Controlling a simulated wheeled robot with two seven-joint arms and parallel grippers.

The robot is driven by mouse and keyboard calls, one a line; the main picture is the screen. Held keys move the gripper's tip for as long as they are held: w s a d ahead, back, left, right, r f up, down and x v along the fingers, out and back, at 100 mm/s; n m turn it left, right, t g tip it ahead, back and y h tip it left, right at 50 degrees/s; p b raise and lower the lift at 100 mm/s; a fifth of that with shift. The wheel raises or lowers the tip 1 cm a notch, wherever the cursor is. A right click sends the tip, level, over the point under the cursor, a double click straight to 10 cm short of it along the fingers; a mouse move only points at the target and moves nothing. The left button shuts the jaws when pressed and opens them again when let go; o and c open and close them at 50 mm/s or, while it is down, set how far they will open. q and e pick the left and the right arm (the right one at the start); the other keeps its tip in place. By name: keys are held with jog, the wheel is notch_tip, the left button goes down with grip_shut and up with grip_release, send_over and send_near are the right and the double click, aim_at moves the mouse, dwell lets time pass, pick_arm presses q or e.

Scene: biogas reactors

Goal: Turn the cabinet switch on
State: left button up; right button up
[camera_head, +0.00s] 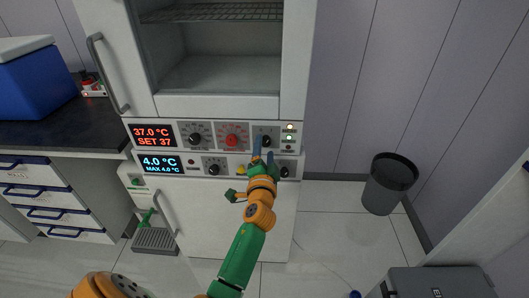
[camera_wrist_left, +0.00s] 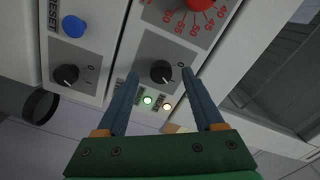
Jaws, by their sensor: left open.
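The cabinet (camera_head: 220,107) has two stacked control panels. A black rotary switch (camera_wrist_left: 161,72) sits on a grey plate at the right of the upper panel, beside a red dial (camera_head: 232,141). My left gripper (camera_head: 263,153) is in front of this switch and partly covers it in the head view. In the left wrist view its two blue fingers are open, with the switch between their tips. I cannot tell whether they touch it. A green light (camera_wrist_left: 148,99) and a pale orange light (camera_wrist_left: 167,106) glow beside the switch. My right gripper is not in view.
The lower panel has another black switch (camera_wrist_left: 66,75) and a blue button (camera_wrist_left: 73,27). The upper display (camera_head: 153,135) reads 37.0 °C, the lower one (camera_head: 160,164) 4.0 °C. A dark bin (camera_head: 388,185) stands right; a counter with a blue box (camera_head: 38,82) is left.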

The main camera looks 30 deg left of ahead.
pick_arm(q)
jog(key=v, duration=0.5)
jog(key=shift+a, duration=0.1)
